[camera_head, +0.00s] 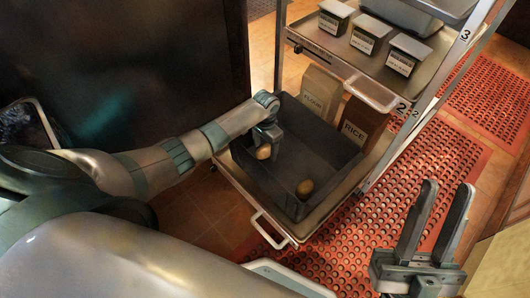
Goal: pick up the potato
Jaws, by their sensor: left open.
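One brown potato (263,152) lies in the dark grey bin (262,187), near its left side. My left gripper (268,139) reaches into the bin, open and pointing down right at this potato. The fingers partly cover it, and I cannot tell whether they touch it. A second potato (305,188) lies apart in the bin, near the front. My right gripper (448,190) is open and empty at the right, outside the bin, with its two fingers pointing up.
The bin stands on a wheeled rack's lower shelf with a white handle (268,231). A flour bag (318,92) and a rice bag (360,123) stand behind it. Labelled containers (371,34) sit on the shelf above. A red perforated mat (420,180) covers floor at right.

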